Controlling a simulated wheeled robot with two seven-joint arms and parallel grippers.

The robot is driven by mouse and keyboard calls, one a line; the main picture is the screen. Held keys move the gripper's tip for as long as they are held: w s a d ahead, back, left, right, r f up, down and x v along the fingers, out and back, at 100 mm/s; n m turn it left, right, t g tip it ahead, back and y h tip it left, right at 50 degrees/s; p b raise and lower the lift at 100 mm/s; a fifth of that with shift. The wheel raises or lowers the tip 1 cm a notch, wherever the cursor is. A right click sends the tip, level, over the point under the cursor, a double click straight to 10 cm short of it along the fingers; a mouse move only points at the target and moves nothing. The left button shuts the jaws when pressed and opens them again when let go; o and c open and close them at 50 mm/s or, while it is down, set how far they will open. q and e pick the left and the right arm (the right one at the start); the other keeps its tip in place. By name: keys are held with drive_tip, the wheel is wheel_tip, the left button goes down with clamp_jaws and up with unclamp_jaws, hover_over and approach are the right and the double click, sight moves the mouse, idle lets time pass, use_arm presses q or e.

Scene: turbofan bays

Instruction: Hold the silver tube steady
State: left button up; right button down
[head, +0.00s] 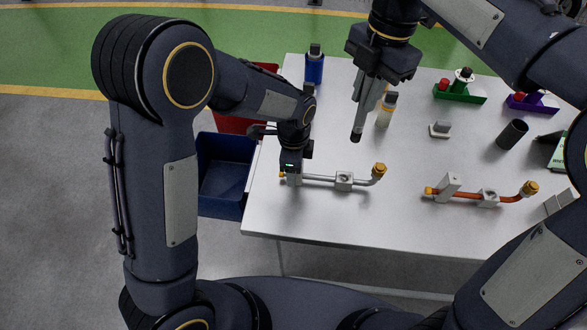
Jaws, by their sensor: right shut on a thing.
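The silver tube (322,180) lies along the near left part of the table, with a grey clamp block (344,181) around its middle and a brass-coloured fitting (379,169) on its raised right end. My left gripper (291,175) is down at the tube's left end and hides part of it. I cannot tell whether its fingers are closed on the tube. My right gripper (369,88) is above the table behind the tube, shut on a slim grey tool with a dark tip (357,128) that hangs down, apart from the tube.
An orange-brown tube (470,196) with brass fittings lies to the right. A bottle with a yellowish body (386,111), a blue bottle (314,67), a dark cup (512,134), and green (459,96) and purple (530,105) trays stand farther back. A blue bin (222,190) is beside the table's left edge.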

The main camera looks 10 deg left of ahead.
use_arm(q)
drive_tip(key=shift+f, duration=1.05)
clamp_jaws()
